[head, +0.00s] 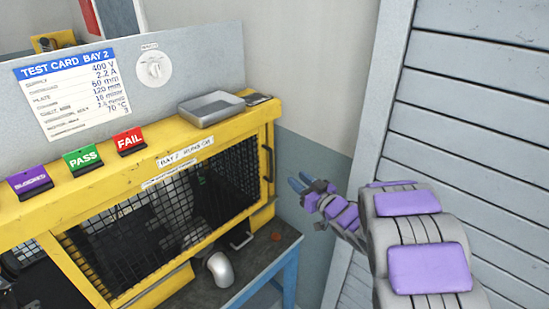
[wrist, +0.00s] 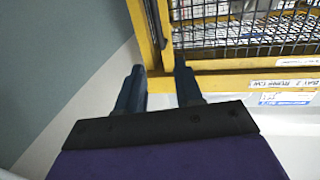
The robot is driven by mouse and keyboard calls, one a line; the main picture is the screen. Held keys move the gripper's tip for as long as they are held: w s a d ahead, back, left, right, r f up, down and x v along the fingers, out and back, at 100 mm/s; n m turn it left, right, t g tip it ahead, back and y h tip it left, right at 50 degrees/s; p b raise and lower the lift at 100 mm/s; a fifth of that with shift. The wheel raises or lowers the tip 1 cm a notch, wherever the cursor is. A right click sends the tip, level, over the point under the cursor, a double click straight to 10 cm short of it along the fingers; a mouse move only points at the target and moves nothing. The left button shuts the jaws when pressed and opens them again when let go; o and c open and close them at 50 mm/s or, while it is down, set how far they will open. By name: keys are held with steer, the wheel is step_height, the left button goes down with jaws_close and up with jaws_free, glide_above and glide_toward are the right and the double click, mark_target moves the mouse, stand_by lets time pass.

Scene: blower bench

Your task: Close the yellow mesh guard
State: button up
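The yellow mesh guard (head: 250,216) is a yellow frame with dark wire mesh on the front of the yellow bay enclosure in the head view. How far it stands open is hard to tell. A dark upright handle (head: 268,163) is at its right end. My gripper (head: 297,184) is to the right of this handle, with a gap between. In the wrist view my gripper (wrist: 158,68) has its two fingers apart with nothing between the tips. The guard's mesh (wrist: 250,25) and yellow frame fill the upper right there, and the dark handle (wrist: 155,20) shows beyond the fingertips.
A grey tray (head: 211,109) sits on the yellow top beside purple, PASS and FAIL tags (head: 130,141). A second handle (head: 241,238) and a rounded grey object (head: 220,269) are low, near the dark table (head: 262,252). A louvred grey panel (head: 480,110) stands at right.

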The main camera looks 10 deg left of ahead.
glide_toward(272, 159)
steer(key=a, duration=0.2)
steer(key=b+x, duration=0.1)
steer(key=x, duration=0.9)
steer(key=shift+w+d+r+b, duration=0.1)
steer(key=shift+d+b, duration=0.1)
steer(key=shift+b, duration=0.15)
steer(key=shift+w+d+r, duration=0.1)
steer(key=shift+w+d, duration=0.05)
steer(key=shift+d, duration=0.4)
steer(key=shift+w+d+r, duration=0.1)
steer(key=shift+d, duration=0.4)
steer(key=shift+a+f, duration=0.15)
steer(key=shift+a, duration=0.55)
steer(key=c, duration=0.5)
steer(key=shift+c, duration=0.6)
steer(key=shift+d, duration=0.1)
jaws_close()
